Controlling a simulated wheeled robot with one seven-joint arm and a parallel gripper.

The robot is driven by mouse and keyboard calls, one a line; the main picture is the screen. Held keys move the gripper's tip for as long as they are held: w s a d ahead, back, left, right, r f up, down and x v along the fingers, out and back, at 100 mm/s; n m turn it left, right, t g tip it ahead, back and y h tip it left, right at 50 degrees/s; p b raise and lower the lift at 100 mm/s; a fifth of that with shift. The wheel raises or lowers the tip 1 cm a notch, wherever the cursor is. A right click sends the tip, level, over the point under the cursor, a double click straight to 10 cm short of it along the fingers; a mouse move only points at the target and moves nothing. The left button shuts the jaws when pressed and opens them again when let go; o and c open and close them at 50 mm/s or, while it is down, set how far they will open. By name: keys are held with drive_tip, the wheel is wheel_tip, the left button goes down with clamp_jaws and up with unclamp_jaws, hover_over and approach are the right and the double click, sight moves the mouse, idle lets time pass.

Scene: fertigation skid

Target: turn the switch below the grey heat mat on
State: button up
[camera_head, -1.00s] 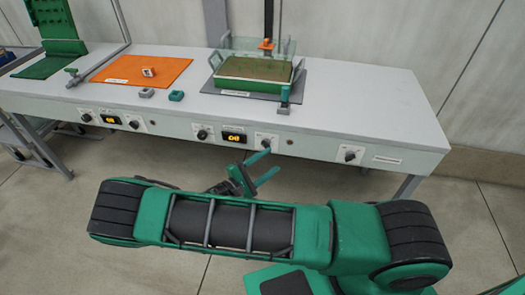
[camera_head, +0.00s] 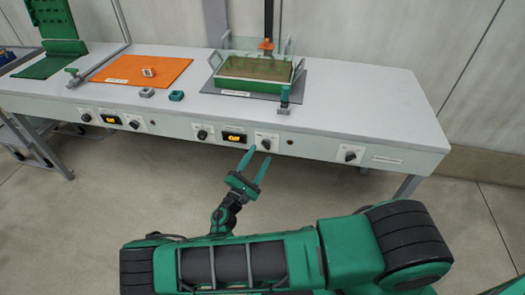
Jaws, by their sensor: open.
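The grey heat mat (camera_head: 297,88) lies on the white bench, under a green tray. Below it, on the bench's front panel, are a black knob (camera_head: 202,134) on a white plate, a lit orange display (camera_head: 234,138), and a second black knob (camera_head: 266,143) on a white plate. The labels are too small to read, so I cannot tell which knob is the switch or how it is set. My gripper (camera_head: 260,153) is open and empty, its fingers pointing at the right knob. The fingertips are just in front of or below it; contact cannot be told.
A green tray (camera_head: 248,91) with a clear cover stands on the mat. An orange mat (camera_head: 125,72) with its own knobs and display (camera_head: 111,119) is to the left. Another knob (camera_head: 349,154) is further right on the panel. The floor before the bench is clear.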

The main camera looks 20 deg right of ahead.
sight(265, 147)
drive_tip(key=shift+x, duration=2.05)
drive_tip(key=c, duration=1.1)
